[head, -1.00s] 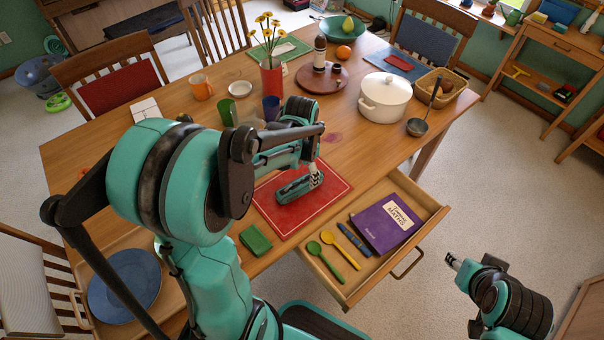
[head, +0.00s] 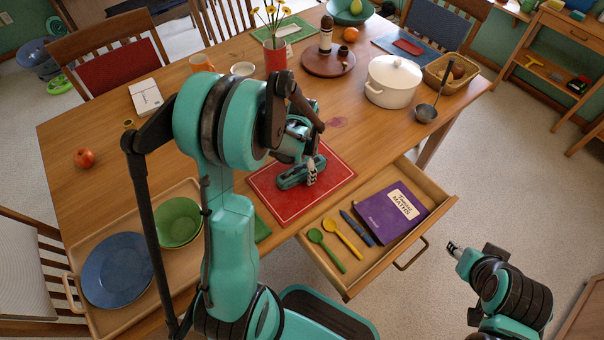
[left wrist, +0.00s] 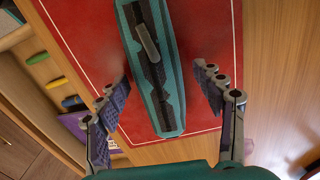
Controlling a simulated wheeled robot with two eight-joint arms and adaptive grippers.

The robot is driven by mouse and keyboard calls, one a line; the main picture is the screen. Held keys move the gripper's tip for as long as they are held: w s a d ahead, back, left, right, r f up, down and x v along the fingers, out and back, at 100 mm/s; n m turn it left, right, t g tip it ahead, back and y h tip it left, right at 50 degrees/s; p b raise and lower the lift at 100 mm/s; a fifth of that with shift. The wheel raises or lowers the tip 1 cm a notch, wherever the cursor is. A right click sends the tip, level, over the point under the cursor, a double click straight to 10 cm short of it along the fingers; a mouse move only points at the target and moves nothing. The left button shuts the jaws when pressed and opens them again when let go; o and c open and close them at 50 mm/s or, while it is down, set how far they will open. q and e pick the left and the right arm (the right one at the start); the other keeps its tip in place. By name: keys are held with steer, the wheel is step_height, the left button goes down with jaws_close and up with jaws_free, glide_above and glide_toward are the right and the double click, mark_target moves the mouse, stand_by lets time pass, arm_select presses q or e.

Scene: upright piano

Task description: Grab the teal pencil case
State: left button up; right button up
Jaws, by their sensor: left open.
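The teal pencil case (head: 291,178) lies on a red mat (head: 262,183) near the table's front edge. In the left wrist view the teal pencil case (left wrist: 172,106) runs lengthwise between the fingers, with a dark zip strip along its top. My left gripper (head: 312,171) is over the case, partly hidden by my arm. In the left wrist view my left gripper (left wrist: 161,76) is open, with a finger on each side of the case and visible gaps between. My right gripper (head: 453,247) is low at the right, away from the table; its opening is too small to judge.
An open drawer (head: 407,257) below the mat holds a purple book (head: 388,216), two spoons and blue pens. A white pot (head: 393,82) and ladle (head: 426,112) stand behind right. A tray (head: 95,318) with a blue plate (head: 118,270) and green bowl (head: 180,222) is at left.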

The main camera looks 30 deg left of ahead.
arm_select(q)
steer(key=shift+r, duration=0.1)
steer(key=c, duration=1.4)
steer(key=shift+r, duration=0.1)
